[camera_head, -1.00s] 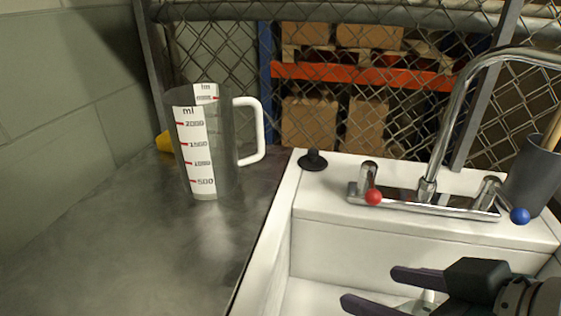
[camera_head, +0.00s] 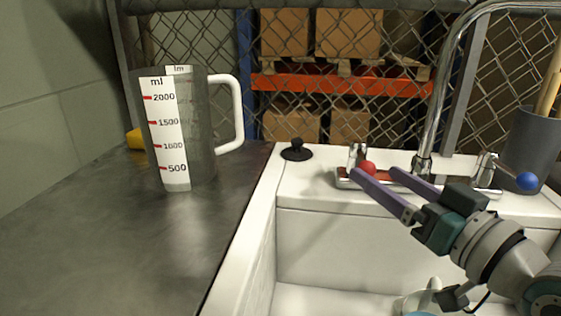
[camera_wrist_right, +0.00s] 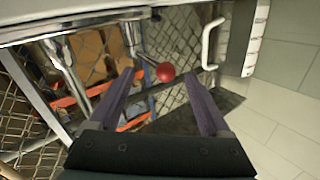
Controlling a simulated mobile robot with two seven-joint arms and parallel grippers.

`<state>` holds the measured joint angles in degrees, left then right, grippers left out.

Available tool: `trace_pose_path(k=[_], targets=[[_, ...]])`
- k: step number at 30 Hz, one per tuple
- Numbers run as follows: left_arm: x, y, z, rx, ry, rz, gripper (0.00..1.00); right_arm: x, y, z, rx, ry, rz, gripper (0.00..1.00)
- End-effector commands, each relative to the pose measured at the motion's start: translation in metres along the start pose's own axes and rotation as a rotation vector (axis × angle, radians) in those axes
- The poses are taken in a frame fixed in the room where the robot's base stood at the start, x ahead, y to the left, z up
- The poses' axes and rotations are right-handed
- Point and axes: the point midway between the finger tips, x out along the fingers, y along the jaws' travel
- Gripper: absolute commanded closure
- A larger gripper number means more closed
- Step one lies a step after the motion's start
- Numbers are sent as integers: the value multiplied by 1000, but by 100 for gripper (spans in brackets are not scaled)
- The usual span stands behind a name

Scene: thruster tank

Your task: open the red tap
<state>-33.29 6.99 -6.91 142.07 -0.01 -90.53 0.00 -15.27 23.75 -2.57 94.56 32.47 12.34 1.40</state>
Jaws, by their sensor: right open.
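The red tap (camera_head: 368,169) is a red ball on a short lever at the left end of the chrome mixer on the sink's back ledge. The right wrist view shows the red ball (camera_wrist_right: 165,72) between and beyond my fingertips. My right gripper (camera_head: 372,170) is open, its purple fingers pointing left and up at the red ball. One fingertip is close to the ball in the head view; I cannot tell whether it touches. The blue tap ball (camera_head: 526,181) is at the mixer's right end. My left gripper is not in view.
A measuring jug (camera_head: 178,130) stands on the grey counter (camera_head: 110,240) at left. A black plug (camera_head: 296,150) lies on the ledge. The tall chrome spout (camera_head: 432,110) rises beside the gripper. A grey cup (camera_head: 530,145) stands at right. A white cup sits in the sink (camera_head: 330,240).

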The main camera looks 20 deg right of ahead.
Motion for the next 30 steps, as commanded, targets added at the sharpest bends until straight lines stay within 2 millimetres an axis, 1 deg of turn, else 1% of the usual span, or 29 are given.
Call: trace_pose_path(k=[1,6,10,18,30], targets=[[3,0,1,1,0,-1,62,9,0,0,0,3,-1,19],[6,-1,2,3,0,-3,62,29,0,1,1,1,0,19],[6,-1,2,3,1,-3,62,35,-1,0,1,0,-1,19],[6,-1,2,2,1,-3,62,36,-1,0,1,-2,-1,19],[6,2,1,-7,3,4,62,36,-1,0,1,-1,-1,64]])
